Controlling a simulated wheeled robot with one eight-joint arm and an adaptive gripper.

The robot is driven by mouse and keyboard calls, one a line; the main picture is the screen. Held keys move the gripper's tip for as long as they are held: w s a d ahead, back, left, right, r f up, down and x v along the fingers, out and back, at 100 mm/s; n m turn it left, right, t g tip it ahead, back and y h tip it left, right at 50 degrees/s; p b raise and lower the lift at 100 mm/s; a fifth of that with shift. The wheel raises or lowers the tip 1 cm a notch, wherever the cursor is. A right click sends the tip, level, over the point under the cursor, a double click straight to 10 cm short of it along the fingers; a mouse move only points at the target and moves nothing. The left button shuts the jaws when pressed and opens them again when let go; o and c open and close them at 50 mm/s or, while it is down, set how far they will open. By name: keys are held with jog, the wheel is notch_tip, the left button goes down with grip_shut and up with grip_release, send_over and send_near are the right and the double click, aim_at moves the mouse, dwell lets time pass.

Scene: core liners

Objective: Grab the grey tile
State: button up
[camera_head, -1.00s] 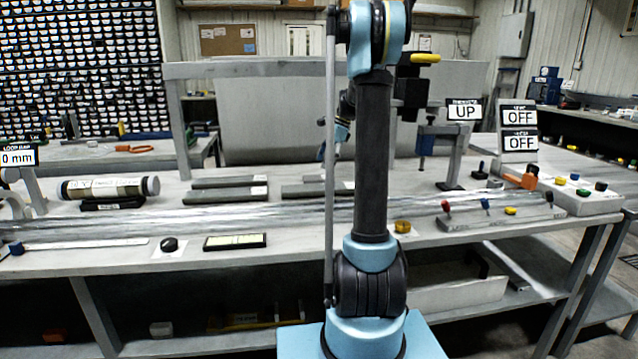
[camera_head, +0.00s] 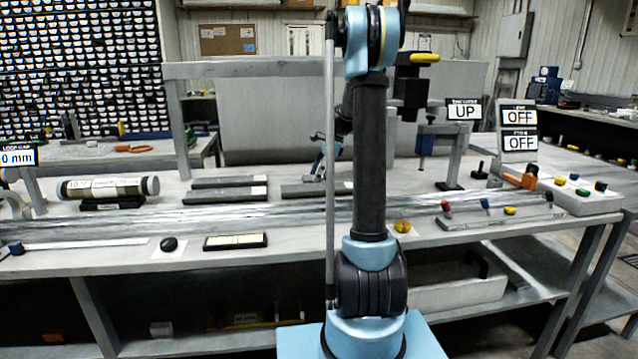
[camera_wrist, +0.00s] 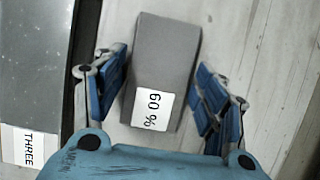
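The grey tile (camera_wrist: 166,55) is a plain grey block with a white "60 %" label at its near end. In the wrist view it lies between the two blue fingers of my gripper (camera_wrist: 163,68). In the head view my gripper (camera_head: 319,168) is low over the bench, partly hidden by my arm.
A dark slab labelled "THREE" (camera_wrist: 33,70) lies just left of the tile. More dark slabs (camera_head: 225,195) lie to the left on the bench. A clear plastic-like strip (camera_head: 270,214) runs along the front. Bare bench (camera_wrist: 265,70) lies right of the tile.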

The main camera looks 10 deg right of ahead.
jog(key=c, duration=0.5)
